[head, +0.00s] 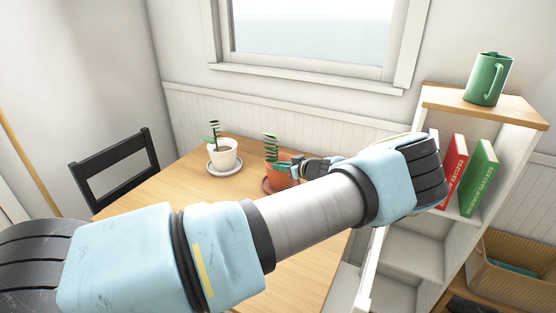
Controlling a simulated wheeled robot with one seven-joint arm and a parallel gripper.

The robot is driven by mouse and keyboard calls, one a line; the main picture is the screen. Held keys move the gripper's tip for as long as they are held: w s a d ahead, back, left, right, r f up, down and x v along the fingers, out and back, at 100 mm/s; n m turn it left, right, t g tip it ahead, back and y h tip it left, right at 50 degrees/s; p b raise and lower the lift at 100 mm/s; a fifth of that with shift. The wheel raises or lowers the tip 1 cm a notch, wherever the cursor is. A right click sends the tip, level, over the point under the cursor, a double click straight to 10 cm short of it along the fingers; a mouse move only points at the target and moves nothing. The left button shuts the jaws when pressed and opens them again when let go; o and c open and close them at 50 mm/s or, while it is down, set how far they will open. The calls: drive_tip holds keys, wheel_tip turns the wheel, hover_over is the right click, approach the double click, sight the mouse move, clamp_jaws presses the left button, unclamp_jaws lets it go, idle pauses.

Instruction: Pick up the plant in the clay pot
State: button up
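The plant in the clay pot (274,178) stands on the wooden table (165,193), on a reddish saucer (267,189). Its green leafy stem (270,147) rises above the rim. My gripper (286,167) is at the right side of the pot, near its rim, with my arm reaching in from the lower left and bending back at the right. The fingers overlap the pot in the head view. They are small and partly hidden, so I cannot tell whether they touch it or are closed on it.
A second plant in a white pot (224,157) stands on a saucer left of the clay pot. A black chair (115,162) is at the table's left. At right, a white shelf (415,245) holds a green mug (488,79), a red book (453,170) and a green book (478,178).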

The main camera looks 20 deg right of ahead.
drive_tip(key=shift+c, duration=0.2)
clamp_jaws()
drive_tip(key=shift+w+r, duration=0.1)
idle(1.2)
